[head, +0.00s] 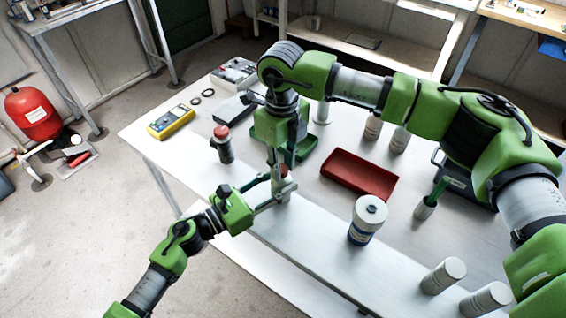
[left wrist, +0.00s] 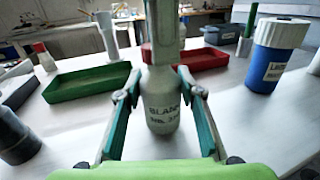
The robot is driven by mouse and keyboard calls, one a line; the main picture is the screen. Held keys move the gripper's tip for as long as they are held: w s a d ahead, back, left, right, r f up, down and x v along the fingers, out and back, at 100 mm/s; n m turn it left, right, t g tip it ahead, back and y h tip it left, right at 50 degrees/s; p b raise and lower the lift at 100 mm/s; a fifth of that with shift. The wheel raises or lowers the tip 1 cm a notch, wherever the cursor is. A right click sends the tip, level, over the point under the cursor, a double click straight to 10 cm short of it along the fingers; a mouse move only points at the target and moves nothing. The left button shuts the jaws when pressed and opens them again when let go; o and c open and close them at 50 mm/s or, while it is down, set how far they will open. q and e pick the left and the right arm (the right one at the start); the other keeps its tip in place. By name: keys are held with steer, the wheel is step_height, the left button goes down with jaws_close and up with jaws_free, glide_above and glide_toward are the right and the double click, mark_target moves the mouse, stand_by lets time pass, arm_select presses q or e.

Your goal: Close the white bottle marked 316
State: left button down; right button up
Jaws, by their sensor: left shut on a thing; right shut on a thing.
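My right gripper (head: 279,163) points down from above, shut on a red cap (left wrist: 147,53) at the bottle's neck. Whether the cap is seated on the threads cannot be told.
A red tray (head: 340,179) and a green tray (head: 312,146) lie behind the bottle. A blue-and-white bottle (head: 366,222) stands to the right. A dark red-capped bottle (head: 223,148) and a yellow multimeter (head: 171,122) are to the left. White containers (head: 443,275) stand at front right.

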steer(key=m, duration=0.3)
steer(key=shift+a+m, duration=0.1)
steer(key=shift+m, duration=0.3)
steer(key=m, duration=0.3)
steer(key=shift+m, duration=0.3)
steer(key=m, duration=0.3)
steer(key=shift+a+m, duration=0.15)
steer(key=shift+m, duration=0.25)
steer(key=m, duration=0.3)
steer(key=shift+m, duration=0.3)
steer(key=m, duration=0.3)
steer(key=shift+a+m, duration=0.1)
steer(key=shift+m, duration=0.3)
steer(key=m, duration=0.3)
steer(key=shift+w+m, duration=0.1)
steer(key=shift+m, duration=0.3)
steer(key=m, duration=0.3)
steer(key=shift+w+m, duration=0.1)
steer(key=shift+m, duration=0.2)
steer(key=m, duration=0.4)
steer(key=shift+w, duration=0.1)
